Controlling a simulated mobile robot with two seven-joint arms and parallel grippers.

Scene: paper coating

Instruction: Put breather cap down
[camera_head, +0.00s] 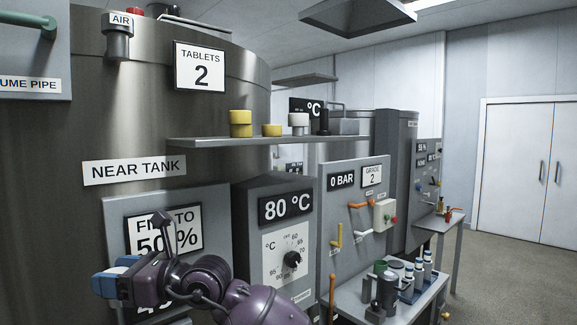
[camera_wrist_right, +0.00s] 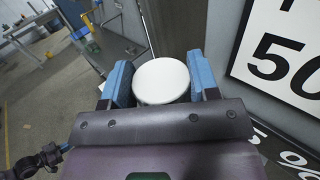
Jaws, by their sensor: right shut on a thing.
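My right gripper (camera_head: 112,278) is at the lower left of the head view, in front of the near tank's "FILL TO 50%" panel (camera_head: 115,215). In the right wrist view its two blue fingers (camera_wrist_right: 160,85) are shut on a round white-topped piece, the breather cap (camera_wrist_right: 161,80). The fingers press on its left and right sides; its underside is hidden. In the head view the cap is mostly hidden by the fingers.
A grey shelf (camera_head: 210,142) above holds yellow pieces (camera_head: 240,123), a white piece (camera_head: 298,120) and a dark one. The "80 °C" box (camera_head: 285,208) stands right of the gripper. A low bench (camera_head: 350,297) with bottles (camera_head: 418,270) is farther right. Floor is open at right.

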